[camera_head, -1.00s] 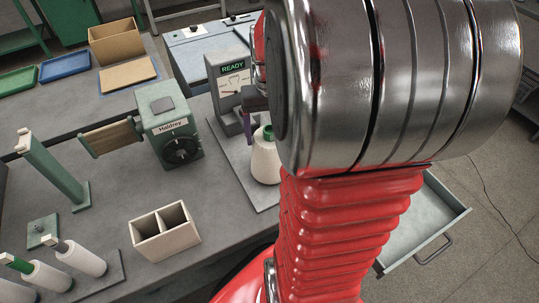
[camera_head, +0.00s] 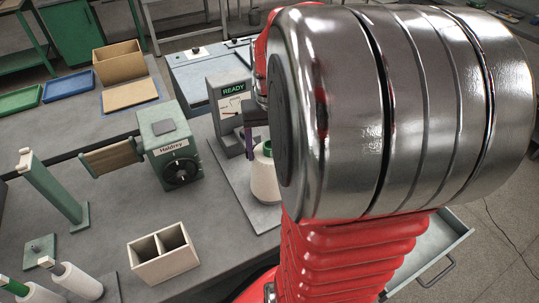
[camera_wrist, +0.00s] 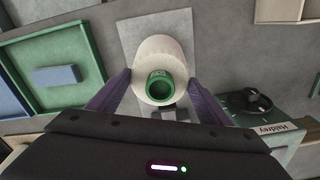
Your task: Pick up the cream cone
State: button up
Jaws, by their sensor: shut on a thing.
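The cream cone (camera_head: 264,183), with a green top, stands upright on a grey base plate (camera_head: 240,190) in front of the READY unit. My arm hides its right part in the head view. In the wrist view the cone (camera_wrist: 157,46) points its hollow green end at the camera, between the two purple fingers of my gripper (camera_wrist: 158,84). The fingers are shut on the cone, one on each side. In the head view, a purple finger shows just left of the cone's top. I see no clear gap or lift between the cone and the plate.
The READY unit (camera_head: 230,98) stands close behind the cone. Left are the green Haldrey box (camera_head: 168,150), a divided cream box (camera_head: 162,255) and a green post (camera_head: 52,188). An open drawer (camera_head: 436,255) is at the right.

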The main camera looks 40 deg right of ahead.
notch_tip(320, 180, up, 8)
jog(key=shift+f, duration=0.1)
jog(key=shift+s, duration=0.1)
dwell(0.7)
